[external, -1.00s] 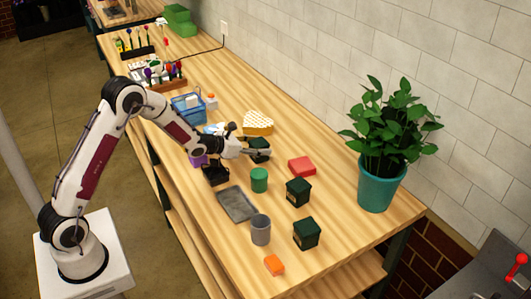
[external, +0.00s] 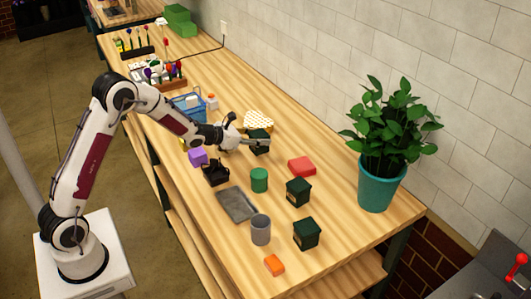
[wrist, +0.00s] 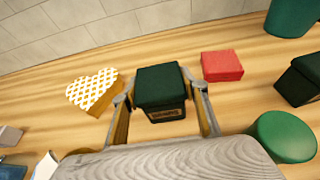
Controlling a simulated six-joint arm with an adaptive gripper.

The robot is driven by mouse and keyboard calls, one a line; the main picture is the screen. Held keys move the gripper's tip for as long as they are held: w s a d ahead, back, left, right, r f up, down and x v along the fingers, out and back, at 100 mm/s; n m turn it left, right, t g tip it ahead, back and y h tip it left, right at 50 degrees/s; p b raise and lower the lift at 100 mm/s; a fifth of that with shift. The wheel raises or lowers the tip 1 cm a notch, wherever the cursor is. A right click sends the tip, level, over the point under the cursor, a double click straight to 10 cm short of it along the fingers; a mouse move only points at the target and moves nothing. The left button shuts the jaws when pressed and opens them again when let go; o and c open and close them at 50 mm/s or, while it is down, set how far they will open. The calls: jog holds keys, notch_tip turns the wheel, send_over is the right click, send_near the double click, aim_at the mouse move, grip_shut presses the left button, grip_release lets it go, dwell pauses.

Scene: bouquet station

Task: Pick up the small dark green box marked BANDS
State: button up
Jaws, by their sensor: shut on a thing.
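A small dark green box (wrist: 160,88) with a pale label on its front sits between my two fingers in the wrist view; the lettering is too small to read. In the external view the box (external: 259,135) is at my gripper's end, partly covered by the fingers. My gripper (wrist: 164,108) is shut on it, one finger on each side. It appears slightly above the table, though the gap is hard to judge. Two similar dark green boxes (external: 298,192) and (external: 306,234) stand on the table toward the front right.
A yellow-and-white heart-shaped box (external: 259,119) is close behind the held box. A red box (external: 302,167) and a green cylinder (external: 259,180) stand nearby. A grey tray (external: 237,204), grey cup (external: 261,230), black holder (external: 215,174) and purple box (external: 198,157) are nearer the front. A potted plant (external: 376,189) stands right.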

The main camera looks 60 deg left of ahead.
aim_at(259, 133)
notch_tip(259, 133, up, 14)
dwell(0.6)
jog(key=shift+a, duration=0.1)
dwell(0.4)
